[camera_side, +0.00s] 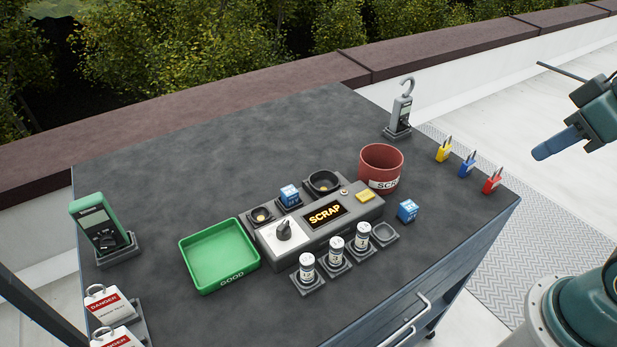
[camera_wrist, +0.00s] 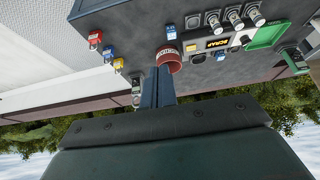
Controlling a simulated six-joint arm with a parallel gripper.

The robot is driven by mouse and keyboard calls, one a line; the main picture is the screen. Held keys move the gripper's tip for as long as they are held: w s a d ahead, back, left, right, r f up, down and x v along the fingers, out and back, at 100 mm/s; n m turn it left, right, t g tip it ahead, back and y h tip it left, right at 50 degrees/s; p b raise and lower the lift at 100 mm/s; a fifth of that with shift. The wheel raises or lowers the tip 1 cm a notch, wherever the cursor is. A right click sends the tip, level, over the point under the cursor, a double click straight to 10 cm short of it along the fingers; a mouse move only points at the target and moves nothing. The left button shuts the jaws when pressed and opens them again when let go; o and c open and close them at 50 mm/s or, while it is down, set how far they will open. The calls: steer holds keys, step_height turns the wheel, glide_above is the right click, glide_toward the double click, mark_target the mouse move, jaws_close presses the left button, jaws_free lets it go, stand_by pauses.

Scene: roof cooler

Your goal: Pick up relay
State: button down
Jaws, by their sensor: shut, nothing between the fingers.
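A blue relay (camera_side: 408,210) with a white label stands on the dark tabletop, right of the grey SCRAP box and below the red scrap bin. It also shows in the wrist view (camera_wrist: 171,32). A second blue relay (camera_side: 290,195) sits in a socket behind the box. My gripper (camera_side: 540,153) is shut and empty. It is in the air off the right side of the table, well apart from both relays. In the wrist view its fingers (camera_wrist: 157,84) are together, and the red bin shows near their tips.
The red bin (camera_side: 381,168) stands right of the SCRAP box (camera_side: 322,229). Yellow, blue and red padlocks (camera_side: 468,166) stand at the right edge. White-capped cylinders (camera_side: 336,252) stand in front of the box. A green tray (camera_side: 217,259) and green meter (camera_side: 100,223) are left.

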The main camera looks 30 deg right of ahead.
steer(key=c, duration=2.2)
jaws_free()
steer(key=c, duration=1)
jaws_free()
steer(key=shift+c, duration=0.2)
steer(key=w+a+r+n+g+y, duration=0.1)
steer(key=w+a+n, duration=0.35)
steer(key=w, duration=0.55)
steer(key=w+a+r+n+g+y, duration=0.15)
steer(key=w+a+n, duration=0.3)
steer(key=w, duration=0.55)
steer(key=w+a+f+n+g+y, duration=0.1)
steer(key=w+a+f+n, duration=0.2)
steer(key=w+f, duration=0.3)
steer(key=w+a+f+n+g+y, duration=0.1)
steer(key=w+a+f+n+g, duration=0.1)
steer(key=w+a+f+n, duration=0.2)
steer(key=w+f+n, duration=0.2)
steer(key=w+f, duration=0.1)
steer(key=w, duration=0.1)
steer(key=shift+a, duration=0.25)
